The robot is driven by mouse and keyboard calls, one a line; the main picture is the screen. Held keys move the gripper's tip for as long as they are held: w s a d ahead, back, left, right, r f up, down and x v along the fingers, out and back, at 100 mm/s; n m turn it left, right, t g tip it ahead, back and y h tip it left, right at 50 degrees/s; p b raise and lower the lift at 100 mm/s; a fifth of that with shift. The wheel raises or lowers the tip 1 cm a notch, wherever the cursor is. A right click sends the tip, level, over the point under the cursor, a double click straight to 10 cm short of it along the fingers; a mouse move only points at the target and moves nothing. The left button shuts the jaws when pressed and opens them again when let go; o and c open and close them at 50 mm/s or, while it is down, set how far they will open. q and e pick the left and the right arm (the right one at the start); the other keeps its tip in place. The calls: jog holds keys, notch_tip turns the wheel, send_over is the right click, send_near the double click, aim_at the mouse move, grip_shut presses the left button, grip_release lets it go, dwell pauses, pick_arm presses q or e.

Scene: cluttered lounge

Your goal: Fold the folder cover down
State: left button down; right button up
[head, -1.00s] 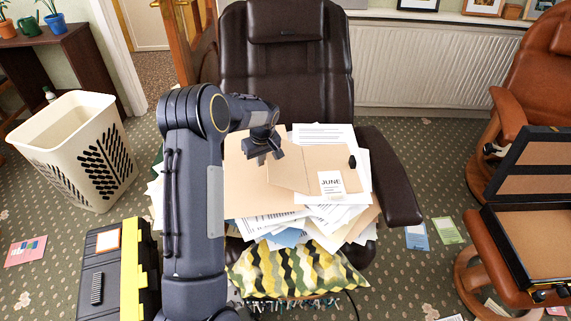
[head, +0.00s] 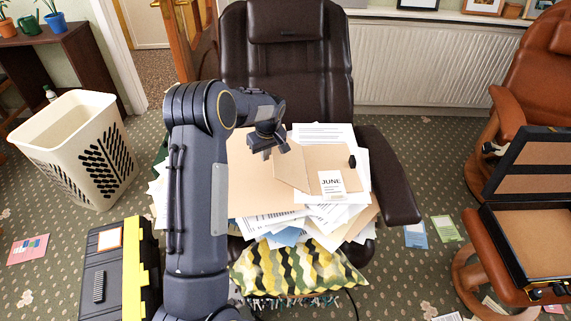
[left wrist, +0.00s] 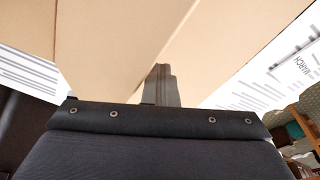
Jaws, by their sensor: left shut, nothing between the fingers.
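An open tan folder (head: 325,160) lies on a heap of papers on the seat of a dark brown recliner. A white JUNE label (head: 331,184) is on its right part. A tan panel (head: 291,168) at its left, which looks like the cover, seems tilted up; its exact angle is hard to tell. My left gripper (head: 268,151) is shut and empty, at the upper left edge of this panel. In the left wrist view the fingers (left wrist: 162,78) point onto tan card, close to or touching it; contact is unclear. My right gripper is not in view.
A larger tan sheet (head: 250,185) lies left of the folder. The recliner's armrest (head: 388,175) stands at right. A patterned cushion (head: 298,270) is in front. A laundry basket (head: 75,150), a black and yellow case (head: 115,270) and an open briefcase (head: 535,245) stand around.

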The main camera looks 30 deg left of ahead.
aim_at(278, 152)
pick_arm(q)
jog(key=shift+w+d+r+p, duration=0.2)
jog(key=shift+d+r+p, duration=0.05)
jog(key=shift+d+r, duration=0.15)
jog(key=shift+w+d+r+p, duration=0.2)
jog(key=shift+d+r, duration=0.1)
jog(key=shift+r, duration=0.1)
jog(key=shift+w+d+r, duration=0.1)
jog(key=shift+r, duration=0.05)
jog(key=shift+w+d+r+p, duration=0.6)
jog(key=shift+d+r, duration=0.1)
jog(key=shift+d, duration=0.15)
jog(key=shift+w+d+r, duration=0.1)
jog(key=shift+d, duration=0.2)
jog(key=shift+w+d+r+p, duration=0.35)
jog(key=shift+w+d+p, duration=0.1)
jog(key=shift+d, duration=0.15)
jog(key=shift+w+d+r, duration=0.25)
jog(key=shift+w+d, duration=0.1)
jog(key=shift+d, duration=0.15)
jog(key=shift+w+d, duration=0.1)
